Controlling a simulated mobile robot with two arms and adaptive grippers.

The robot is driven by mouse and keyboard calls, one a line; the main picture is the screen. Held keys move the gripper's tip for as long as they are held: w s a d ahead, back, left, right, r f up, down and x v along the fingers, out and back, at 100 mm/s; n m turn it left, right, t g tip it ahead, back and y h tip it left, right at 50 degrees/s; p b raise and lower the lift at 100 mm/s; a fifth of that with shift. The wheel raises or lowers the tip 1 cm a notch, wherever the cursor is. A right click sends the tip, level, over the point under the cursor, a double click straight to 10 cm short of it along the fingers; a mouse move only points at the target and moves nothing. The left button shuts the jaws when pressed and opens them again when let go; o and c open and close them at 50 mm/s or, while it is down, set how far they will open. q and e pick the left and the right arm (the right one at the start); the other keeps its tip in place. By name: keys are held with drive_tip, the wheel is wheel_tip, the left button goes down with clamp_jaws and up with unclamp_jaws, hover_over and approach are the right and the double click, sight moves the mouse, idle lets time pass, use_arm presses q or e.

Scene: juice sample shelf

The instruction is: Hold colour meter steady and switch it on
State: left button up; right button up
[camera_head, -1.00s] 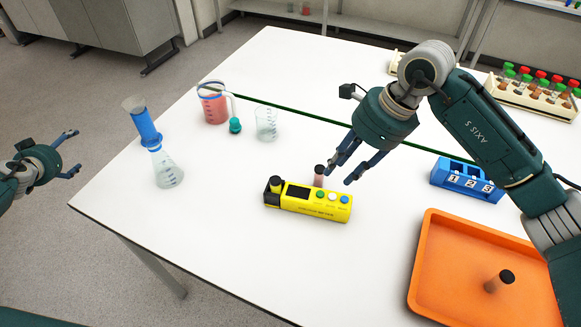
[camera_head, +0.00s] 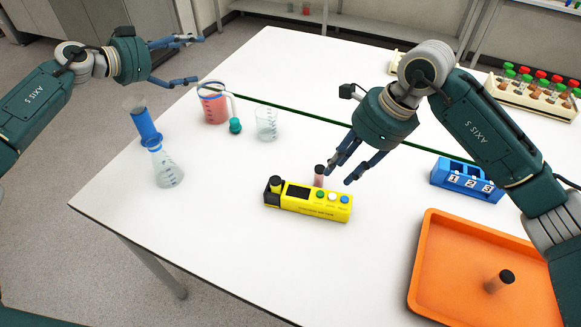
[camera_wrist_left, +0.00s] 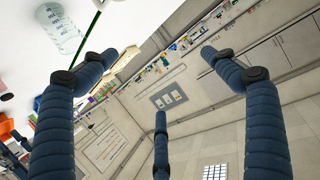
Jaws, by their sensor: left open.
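The yellow colour meter (camera_head: 316,211) lies on the white table in the head view. It has a dark screen, a black well with a cap at its left end, and green, white and blue buttons. A dark-capped vial (camera_head: 319,178) with pink contents stands just behind it. My right gripper (camera_head: 341,174) is open above and behind the meter's right half, its fingers close to the vial and apparently empty. My left gripper (camera_head: 192,59) is open and empty, raised near the table's far left edge, well away from the meter; its spread fingers fill the left wrist view (camera_wrist_left: 160,75).
A blue numbered rack (camera_head: 468,182) and an orange tray (camera_head: 429,257) are right. The table in front of the meter is clear.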

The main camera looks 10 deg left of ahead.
use_arm(q)
drive_tip(key=s+d+f+m+g+h, duration=0.1)
drive_tip(key=s+d+f+m+g, duration=0.15)
drive_tip(key=d, duration=0.55)
drive_tip(key=s+d+f+m+g+h, duration=0.1)
drive_tip(key=s+d+f+m+g, duration=0.15)
drive_tip(key=d, duration=0.45)
drive_tip(key=m+g+y, duration=0.6)
drive_tip(key=g+y, duration=0.1)
drive_tip(key=y, duration=0.2)
hover_over(291, 194)
drive_tip(key=f, duration=0.8)
drive_tip(key=shift+w+d+f, duration=0.2)
drive_tip(key=shift+w, duration=0.15)
drive_tip(key=shift+s+r+y, duration=0.1)
drive_tip(key=shift+s+y, duration=0.15)
drive_tip(key=shift+y, duration=0.05)
drive_tip(key=shift+s+a, duration=0.1)
drive_tip(key=shift+s, duration=0.05)
drive_tip(key=shift+a+f, duration=0.15)
drive_tip(key=shift+f, duration=0.25)
wheel_tip(291, 194, down, 10)
